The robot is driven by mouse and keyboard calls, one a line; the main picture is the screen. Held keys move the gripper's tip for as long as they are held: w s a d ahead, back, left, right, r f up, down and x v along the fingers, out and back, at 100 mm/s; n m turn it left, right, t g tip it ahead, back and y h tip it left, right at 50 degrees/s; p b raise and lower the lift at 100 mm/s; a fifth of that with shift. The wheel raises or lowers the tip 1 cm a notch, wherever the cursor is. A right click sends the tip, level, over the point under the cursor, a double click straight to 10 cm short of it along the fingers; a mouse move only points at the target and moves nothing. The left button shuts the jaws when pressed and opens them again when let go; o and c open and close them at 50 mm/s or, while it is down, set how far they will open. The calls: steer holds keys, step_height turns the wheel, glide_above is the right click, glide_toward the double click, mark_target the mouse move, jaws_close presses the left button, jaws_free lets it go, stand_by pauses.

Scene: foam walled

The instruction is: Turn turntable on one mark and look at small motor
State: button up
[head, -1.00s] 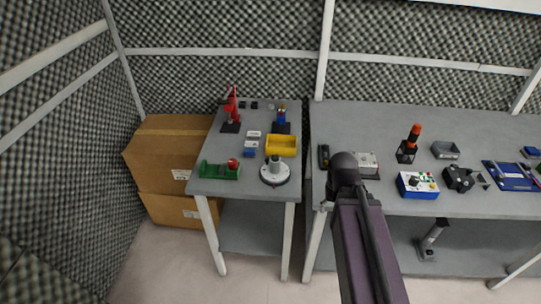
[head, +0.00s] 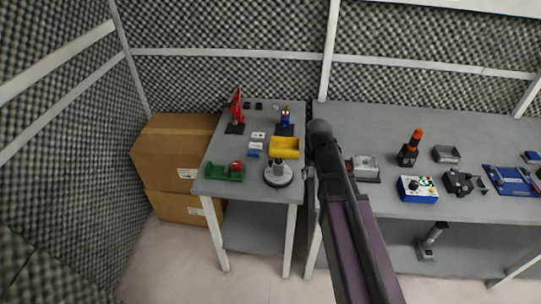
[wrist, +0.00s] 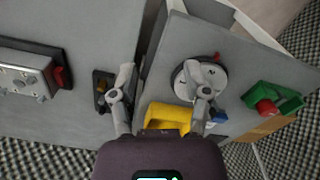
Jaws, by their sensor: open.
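The turntable (head: 278,180) is a round pale disc on a dark base, near the front right corner of the left table. A grey upright part (head: 277,165) stands on it; it may be the small motor, but I cannot tell. In the wrist view the turntable (wrist: 181,86) has a red mark at its rim and lies partly behind one finger. My gripper (wrist: 165,78) is open and empty, its fingers above the gap between the tables.
A yellow bin (head: 285,148) stands just behind the turntable. A green fixture with a red knob (head: 225,172) is left of it. A red tool (head: 237,105) stands at the back. The right table holds a grey device (head: 366,167) and a blue control box (head: 417,188).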

mark_target(271, 161)
steer(key=w+a+r+n+p, duration=0.2)
steer(key=w+a+r, duration=0.1)
steer(key=w+a, duration=0.4)
steer(key=w+a+r+n+p, duration=0.2)
steer(key=w+a+r+n, duration=0.1)
steer(key=w+a, duration=0.3)
steer(key=shift+w+a+p, duration=0.35)
steer(key=shift+a+p, duration=0.05)
steer(key=shift+a, duration=0.55)
steer(key=shift+f, duration=0.2)
step_height(271, 161, down, 14)
steer(key=b, duration=1.3)
steer(key=shift+r+b, duration=0.25)
steer(key=shift+b, duration=0.15)
steer(key=shift+d, duration=0.1)
jaws_close()
